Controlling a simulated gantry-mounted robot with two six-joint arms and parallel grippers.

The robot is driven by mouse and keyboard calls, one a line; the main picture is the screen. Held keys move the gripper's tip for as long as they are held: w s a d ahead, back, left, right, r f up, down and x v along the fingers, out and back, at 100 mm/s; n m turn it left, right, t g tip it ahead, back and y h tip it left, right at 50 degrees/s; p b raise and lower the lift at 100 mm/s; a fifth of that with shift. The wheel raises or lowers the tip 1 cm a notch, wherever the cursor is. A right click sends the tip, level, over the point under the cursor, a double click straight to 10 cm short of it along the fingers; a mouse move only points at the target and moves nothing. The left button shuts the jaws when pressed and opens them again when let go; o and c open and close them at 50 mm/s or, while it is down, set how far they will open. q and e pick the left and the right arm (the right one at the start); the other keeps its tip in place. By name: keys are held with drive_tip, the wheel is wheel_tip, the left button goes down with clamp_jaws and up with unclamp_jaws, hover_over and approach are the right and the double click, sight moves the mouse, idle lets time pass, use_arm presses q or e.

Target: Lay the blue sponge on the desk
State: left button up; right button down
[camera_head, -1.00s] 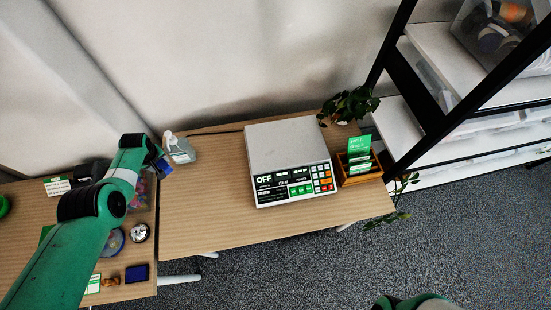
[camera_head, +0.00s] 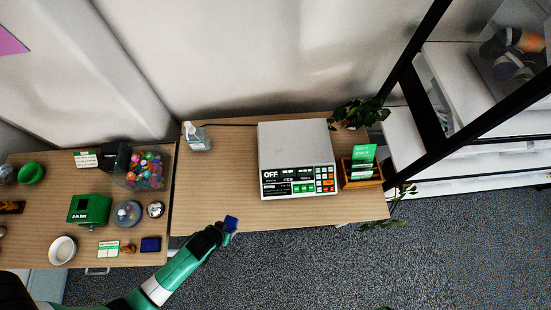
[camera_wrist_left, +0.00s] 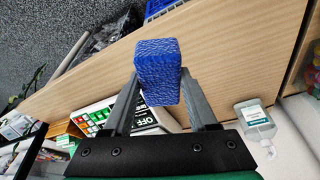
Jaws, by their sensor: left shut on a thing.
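The blue sponge (camera_head: 231,223) is at the tip of my left gripper (camera_head: 225,229), over the front left part of the right-hand wooden desk (camera_head: 205,195). In the left wrist view the sponge (camera_wrist_left: 158,72) sits between the two fingers of my left gripper (camera_wrist_left: 156,98), which is shut on it. The desk (camera_wrist_left: 225,50) shows behind it. I cannot tell how far the sponge is above the desk top. My right gripper is not in view.
A white scale (camera_head: 296,150) stands right of the sponge, and a clear bottle (camera_head: 197,138) stands at the back left. A card holder (camera_head: 361,168) and a plant (camera_head: 360,112) are at the right end. The left desk (camera_head: 100,217) is crowded. Bare desk lies between bottle and scale.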

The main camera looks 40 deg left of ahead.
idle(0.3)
use_arm(q)
drive_tip(key=shift+w+a+f+b, duration=0.15)
drive_tip(key=shift+a+f+b, duration=0.05)
drive_tip(key=shift+b, duration=0.1)
drive_tip(key=w+a+f+b, duration=0.4)
drive_tip(key=w+a, duration=0.2)
drive_tip(key=a, duration=0.1)
drive_tip(key=b, duration=0.4)
approach(233, 199)
drive_tip(key=shift+w+d+f, duration=0.1)
drive_tip(key=shift+w+f, duration=0.05)
drive_tip(key=shift+f, duration=0.25)
drive_tip(key=shift+w+d+f, duration=0.1)
drive_tip(key=shift+w+f, duration=0.1)
drive_tip(key=shift+f, duration=0.2)
drive_tip(key=shift+w+a+r, duration=0.1)
drive_tip(key=shift+w+a, duration=0.05)
drive_tip(key=b+x, duration=0.1)
drive_tip(key=x, duration=0.1)
drive_tip(key=b+x, duration=0.1)
drive_tip(key=b, duration=0.1)
drive_tip(key=shift+a+f, duration=0.15)
drive_tip(key=shift+f, duration=0.3)
drive_tip(key=shift+s+f, duration=0.25)
drive_tip(key=shift+r, duration=0.2)
drive_tip(key=shift+f, duration=0.1)
